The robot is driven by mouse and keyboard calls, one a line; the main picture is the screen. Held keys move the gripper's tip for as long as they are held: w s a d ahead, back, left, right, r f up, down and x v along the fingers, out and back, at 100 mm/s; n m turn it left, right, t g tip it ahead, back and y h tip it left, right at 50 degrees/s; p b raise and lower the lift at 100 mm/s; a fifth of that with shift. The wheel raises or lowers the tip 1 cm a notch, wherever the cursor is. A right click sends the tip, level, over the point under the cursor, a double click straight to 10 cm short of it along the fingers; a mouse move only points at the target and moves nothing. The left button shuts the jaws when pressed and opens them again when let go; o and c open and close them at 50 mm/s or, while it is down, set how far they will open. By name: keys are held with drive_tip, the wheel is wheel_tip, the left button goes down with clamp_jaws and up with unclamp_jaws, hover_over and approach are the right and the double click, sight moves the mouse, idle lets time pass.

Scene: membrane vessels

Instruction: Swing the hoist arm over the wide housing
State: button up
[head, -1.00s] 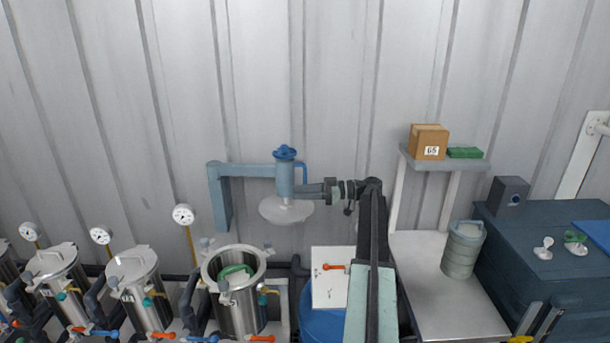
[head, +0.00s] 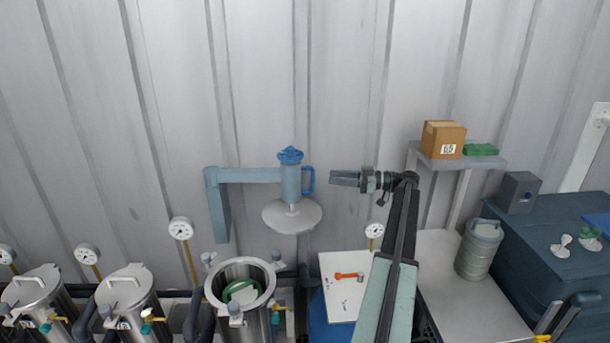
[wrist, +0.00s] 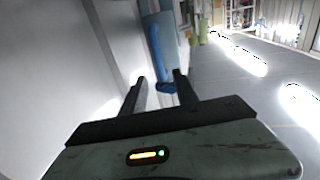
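The blue-grey hoist arm (head: 248,175) reaches right from its post near the back wall. At its end is an upright cylinder (head: 291,185) with a blue knob on top and a blue handle (head: 309,180) on its right side. A round pale lid (head: 291,216) hangs below. The wide housing, an open steel vessel (head: 246,318) with something green inside, stands in front, to the lid's left. My gripper (head: 332,178) points left, just right of the handle and apart from it. In the wrist view, my fingers (wrist: 160,78) are apart, with the blue handle (wrist: 157,55) showing between and beyond them.
Closed steel vessels (head: 127,292) with gauges and pipes stand at the left. A white board (head: 335,300) with an orange-red tool lies below my arm. At the right are a shelf with a carton (head: 442,140), a grey canister (head: 479,250) and a blue-grey cabinet (head: 530,245).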

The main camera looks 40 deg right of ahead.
sight(312, 176)
drive_tip(key=x, duration=0.8)
drive_tip(key=shift+w+a, duration=0.2)
drive_tip(key=shift+w, duration=0.15)
clamp_jaws()
idle(0.9)
